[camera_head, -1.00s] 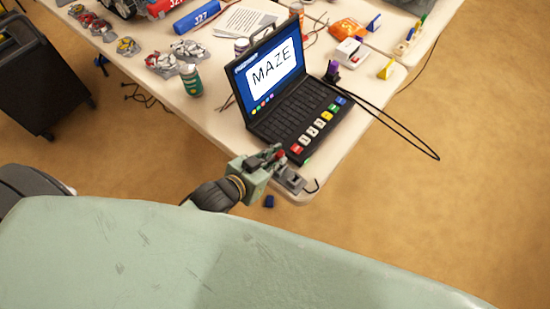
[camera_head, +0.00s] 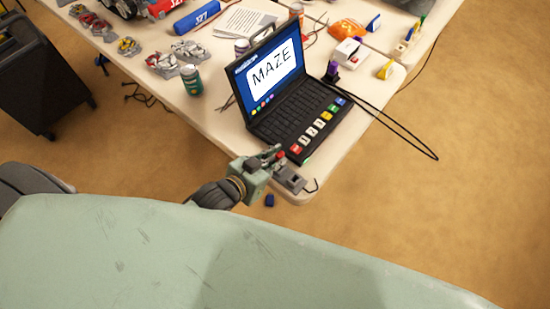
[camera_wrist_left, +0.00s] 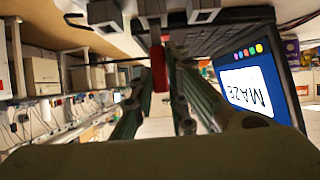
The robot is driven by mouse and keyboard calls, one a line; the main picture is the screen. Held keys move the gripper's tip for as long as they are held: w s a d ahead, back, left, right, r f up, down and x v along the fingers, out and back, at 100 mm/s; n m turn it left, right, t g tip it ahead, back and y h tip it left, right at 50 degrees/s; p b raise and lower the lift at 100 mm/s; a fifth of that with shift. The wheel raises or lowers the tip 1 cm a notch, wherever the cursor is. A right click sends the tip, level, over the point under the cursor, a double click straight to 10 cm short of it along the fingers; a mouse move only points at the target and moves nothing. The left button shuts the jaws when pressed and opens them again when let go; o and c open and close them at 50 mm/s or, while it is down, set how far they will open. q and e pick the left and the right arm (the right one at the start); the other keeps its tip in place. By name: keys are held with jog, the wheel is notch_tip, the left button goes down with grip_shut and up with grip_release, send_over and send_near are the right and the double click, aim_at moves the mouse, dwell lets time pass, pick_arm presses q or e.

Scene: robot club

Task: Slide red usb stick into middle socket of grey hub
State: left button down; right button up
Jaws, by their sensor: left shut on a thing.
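The red usb stick (camera_head: 281,155) is held between the fingertips of my left gripper (camera_head: 275,156), at the table's front corner. In the left wrist view the red stick (camera_wrist_left: 158,68) stands upright in the picture between the two green fingers (camera_wrist_left: 160,85). The grey hub (camera_head: 290,180) lies on the table corner, just beside and below the fingertips. The hub's grey blocks (camera_wrist_left: 203,10) show along the top of the wrist view, and the stick's upper end points at the middle one. I cannot tell if the stick touches it or is inside. My right gripper is not in view.
An open black laptop (camera_head: 295,115) with a MAZE screen stands right behind the hub. A green can (camera_head: 191,80) stands to the left. A dark cable loops off the table's right edge. A small blue piece (camera_head: 269,200) shows below the table corner.

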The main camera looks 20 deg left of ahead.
pick_arm(q)
jog(key=shift+f, duration=0.45)
dwell(0.3)
jog(key=shift+f+b, duration=0.5)
jog(key=shift+f, duration=0.35)
dwell(0.5)
jog(key=c, duration=1.7)
grip_release()
jog(key=shift+o, duration=0.2)
jog(key=o, duration=0.4)
jog(key=shift+r, duration=0.15)
notch_tip(320, 180, up, 7)
jog(key=p, duration=0.7)
jog(key=shift+p, duration=0.35)
